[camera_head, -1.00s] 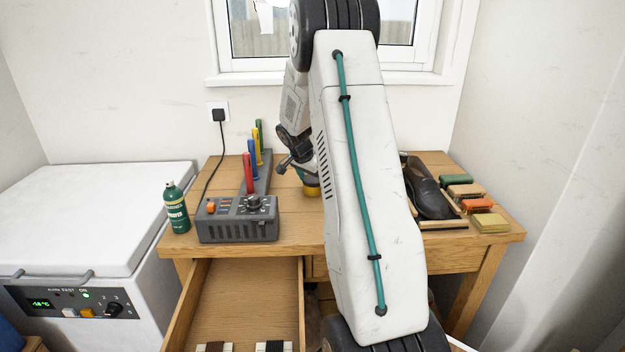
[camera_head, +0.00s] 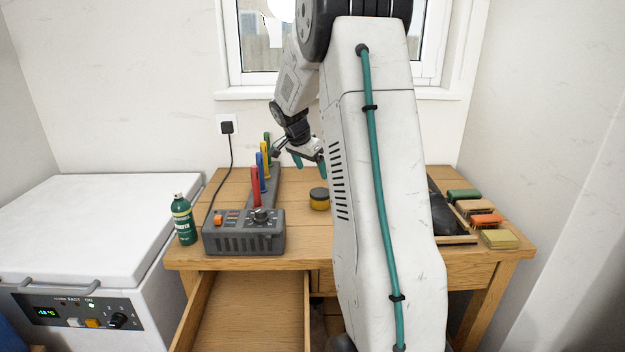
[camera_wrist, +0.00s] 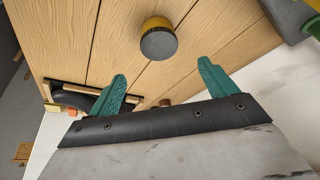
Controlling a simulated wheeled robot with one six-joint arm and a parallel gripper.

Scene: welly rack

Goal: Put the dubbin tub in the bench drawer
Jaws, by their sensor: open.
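The dubbin tub (camera_head: 320,199) is a small round yellow tub with a dark lid. It stands upright on the wooden bench, right of the grey boot dryer. It also shows in the wrist view (camera_wrist: 158,40), ahead of my fingertips and apart from them. My gripper (camera_head: 308,162) is open and empty above the bench, a little behind and above the tub. Its two green fingers (camera_wrist: 163,85) are spread wide in the wrist view. The bench drawer (camera_head: 243,312) at the front left of the bench is pulled open; the part of its inside in view is bare.
The grey dryer (camera_head: 243,238) with coloured posts stands left of the tub. A green spray can (camera_head: 184,220) is at the bench's left edge. A tray with a dark shoe (camera_head: 446,217) and several brushes (camera_head: 465,195) lies right. A white chest freezer (camera_head: 80,235) stands left.

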